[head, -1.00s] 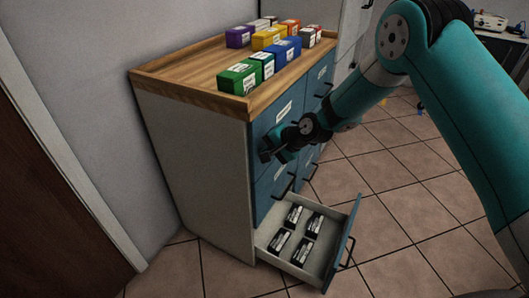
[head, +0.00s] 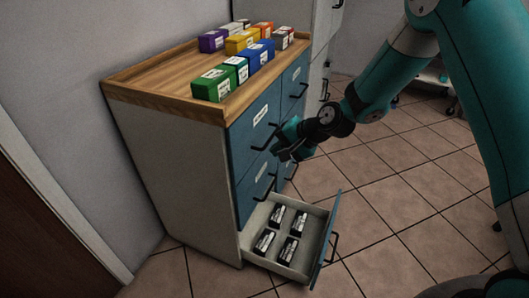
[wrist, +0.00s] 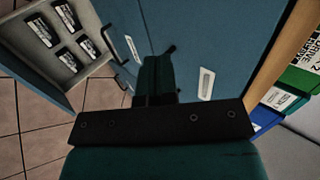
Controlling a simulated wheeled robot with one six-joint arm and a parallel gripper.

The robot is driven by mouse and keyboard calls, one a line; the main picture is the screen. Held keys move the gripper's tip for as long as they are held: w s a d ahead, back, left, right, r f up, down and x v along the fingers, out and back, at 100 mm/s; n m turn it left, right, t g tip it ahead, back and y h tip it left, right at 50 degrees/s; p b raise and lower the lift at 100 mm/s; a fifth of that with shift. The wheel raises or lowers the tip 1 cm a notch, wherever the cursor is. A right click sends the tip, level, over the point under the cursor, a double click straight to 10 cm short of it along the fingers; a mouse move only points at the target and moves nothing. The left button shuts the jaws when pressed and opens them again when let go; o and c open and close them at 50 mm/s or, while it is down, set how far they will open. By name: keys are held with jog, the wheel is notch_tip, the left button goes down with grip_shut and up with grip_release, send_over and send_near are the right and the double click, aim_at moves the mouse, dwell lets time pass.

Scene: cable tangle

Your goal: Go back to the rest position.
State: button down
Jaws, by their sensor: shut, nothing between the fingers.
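My gripper (head: 284,154) hangs at the end of my teal arm, in front of the blue drawer fronts of the cabinet (head: 170,160). It is shut and empty. In the wrist view the gripper (wrist: 157,72) shows as dark fingers close together, over the blue drawer fronts. I cannot tell whether it touches the cabinet.
The bottom drawer (head: 327,240) stands open below my gripper, with several black boxes (head: 264,242) inside. Several coloured boxes, such as a green box (head: 214,84) and a blue box (head: 261,57), stand on the wooden top.

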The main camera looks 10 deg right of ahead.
jog(key=s+a+r+n+g, duration=0.1)
jog(key=s+r+n+g, duration=0.35)
jog(key=s+r, duration=0.8)
jog(key=s+d+r+n+h, duration=0.1)
jog(key=s+r+n+h, duration=0.2)
jog(key=s, duration=0.6)
jog(key=s+d+r+n, duration=0.2)
jog(key=s+r+n, duration=0.3)
jog(key=s, duration=0.5)
notch_tip(320, 180, up, 13)
jog(key=n+p, duration=0.1)
jog(key=p, duration=1.3)
jog(key=shift+s+g+h, duration=0.2)
jog(key=shift+g+h, duration=0.1)
jog(key=shift+g, duration=0.05)
jog(key=shift+d, duration=0.1)
